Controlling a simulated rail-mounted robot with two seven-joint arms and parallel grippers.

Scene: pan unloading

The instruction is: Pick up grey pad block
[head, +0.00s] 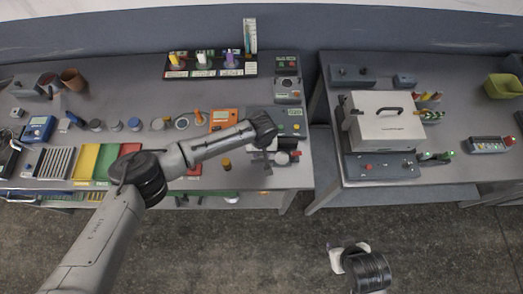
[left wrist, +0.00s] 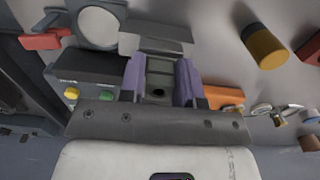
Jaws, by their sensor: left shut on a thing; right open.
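My left gripper (head: 272,158) is over the front right part of the left table. In the left wrist view its purple-grey fingers (left wrist: 159,82) are shut on a grey block (left wrist: 158,68), taken to be the grey pad block. The block sits between the two fingers, and its lower end is hidden. In the head view the arm and gripper hide most of it, and I cannot tell whether it touches the table. My right gripper (head: 349,256) is open over the floor in front of the tables; nothing shows between its fingers.
A control box (head: 292,113) with green and yellow buttons stands just behind the left gripper. A metal box (head: 385,122) stands on the right table. A gap separates the tables.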

